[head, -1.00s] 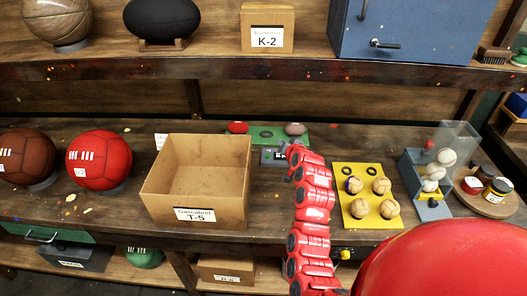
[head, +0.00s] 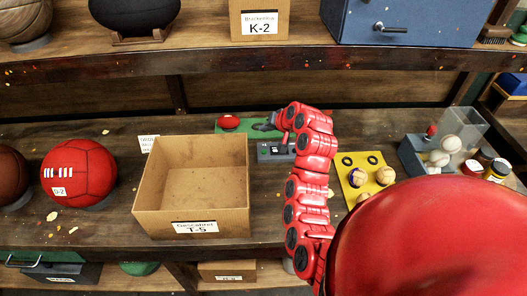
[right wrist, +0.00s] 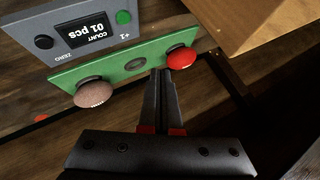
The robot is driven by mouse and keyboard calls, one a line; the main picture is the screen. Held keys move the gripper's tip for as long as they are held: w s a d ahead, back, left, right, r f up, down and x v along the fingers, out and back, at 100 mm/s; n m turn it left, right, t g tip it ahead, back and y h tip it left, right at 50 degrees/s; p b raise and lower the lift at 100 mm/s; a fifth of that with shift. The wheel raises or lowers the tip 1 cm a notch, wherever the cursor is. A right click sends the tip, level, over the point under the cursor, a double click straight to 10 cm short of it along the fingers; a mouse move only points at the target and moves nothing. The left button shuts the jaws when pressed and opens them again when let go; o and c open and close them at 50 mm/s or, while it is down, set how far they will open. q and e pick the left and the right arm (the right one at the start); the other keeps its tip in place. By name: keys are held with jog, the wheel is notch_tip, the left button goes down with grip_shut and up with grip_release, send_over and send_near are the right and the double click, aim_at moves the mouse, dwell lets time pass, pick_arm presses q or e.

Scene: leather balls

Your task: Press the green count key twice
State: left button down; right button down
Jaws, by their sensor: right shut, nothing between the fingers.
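The grey counter box (head: 275,151) sits on the workbench left of my right forearm. In the right wrist view its display (right wrist: 85,27) reads "COUNT 01 pcs", upside down. The green count key (right wrist: 123,17), marked +1, is on one side of the display and the dark ZERO key (right wrist: 43,42) on the other. My right gripper (right wrist: 160,76) is shut and empty, its tips over the green board (right wrist: 110,73) near the empty round spot (right wrist: 135,66), apart from the green key. In the head view the right gripper (head: 266,126) is behind the counter box. My left gripper is not in view.
An open cardboard box (head: 190,226) stands left of the counter. A yellow board (head: 352,180) with balls lies to the right.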

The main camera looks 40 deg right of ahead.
jog(key=f, duration=0.1)
jog(key=b, duration=0.2)
send_over(264, 152)
jog(key=s, duration=0.1)
notch_tip(264, 152, down, 6)
jog(key=shift+f, duration=0.25)
jog(key=shift+f+b, duration=0.45)
dwell(1.3)
jog(key=shift+f+b, duration=0.45)
jog(key=shift+f+b, duration=0.3)
jog(key=shift+f, duration=0.1)
dwell(0.5)
jog(key=shift+r, duration=0.85)
